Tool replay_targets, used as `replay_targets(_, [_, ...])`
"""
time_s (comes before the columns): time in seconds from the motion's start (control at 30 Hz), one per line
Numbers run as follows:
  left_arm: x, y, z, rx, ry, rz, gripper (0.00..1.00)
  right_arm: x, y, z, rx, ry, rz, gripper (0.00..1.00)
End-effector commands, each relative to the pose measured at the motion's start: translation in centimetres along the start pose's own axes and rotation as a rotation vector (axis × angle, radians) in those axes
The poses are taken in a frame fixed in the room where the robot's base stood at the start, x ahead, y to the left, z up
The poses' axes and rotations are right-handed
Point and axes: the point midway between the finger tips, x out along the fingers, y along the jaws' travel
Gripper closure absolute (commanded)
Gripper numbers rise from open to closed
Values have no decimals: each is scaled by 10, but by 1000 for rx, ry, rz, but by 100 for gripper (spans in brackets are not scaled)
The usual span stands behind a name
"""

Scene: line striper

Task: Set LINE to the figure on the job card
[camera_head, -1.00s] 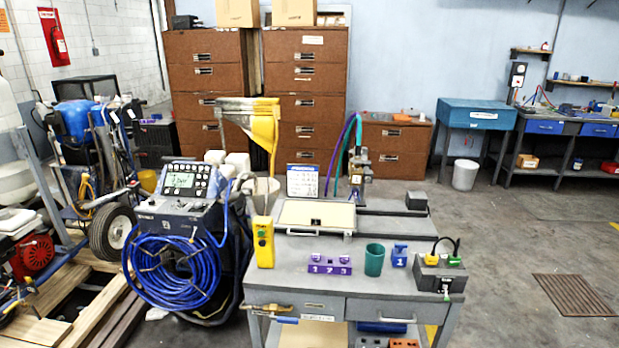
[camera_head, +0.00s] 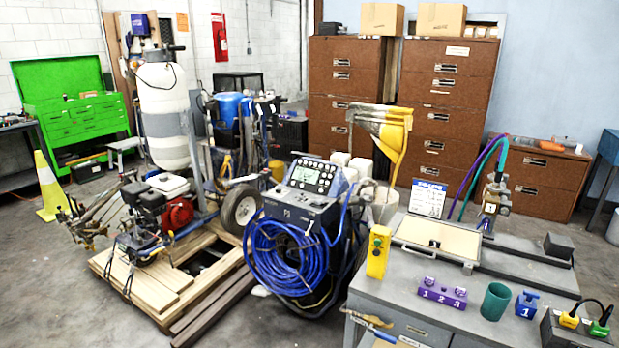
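The line striper unit (camera_head: 305,225) stands left of the grey bench, with a coil of blue hose (camera_head: 290,252) on its front. Its tilted control panel (camera_head: 313,178) has a small lit display (camera_head: 303,175) and several knobs or buttons. The labels and figures there are too small to read, so I cannot tell which control is LINE. A white card with a blue header (camera_head: 427,199) stands upright at the back of the bench. It may be the job card, but its text is not legible. Neither of my grippers is in view.
The grey bench (camera_head: 410,290) holds a yellow control box (camera_head: 378,251), a purple numbered block (camera_head: 442,293), a green cup (camera_head: 495,301) and a blue block (camera_head: 527,304). A wooden pallet (camera_head: 165,290) with an engine machine lies left of the unit. Floor is clear at lower left.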

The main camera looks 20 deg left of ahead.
Motion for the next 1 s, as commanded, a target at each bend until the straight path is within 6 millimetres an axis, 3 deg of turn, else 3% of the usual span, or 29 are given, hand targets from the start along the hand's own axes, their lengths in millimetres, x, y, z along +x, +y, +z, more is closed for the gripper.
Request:
replay_targets(0.43, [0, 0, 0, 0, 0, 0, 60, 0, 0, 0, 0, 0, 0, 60])
replay_targets(0.47, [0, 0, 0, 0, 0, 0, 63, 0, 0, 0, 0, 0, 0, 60])
replay_targets(0.6, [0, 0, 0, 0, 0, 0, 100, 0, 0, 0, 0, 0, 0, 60])
replay_targets(1.0, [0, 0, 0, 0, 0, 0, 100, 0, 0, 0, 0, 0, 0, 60])
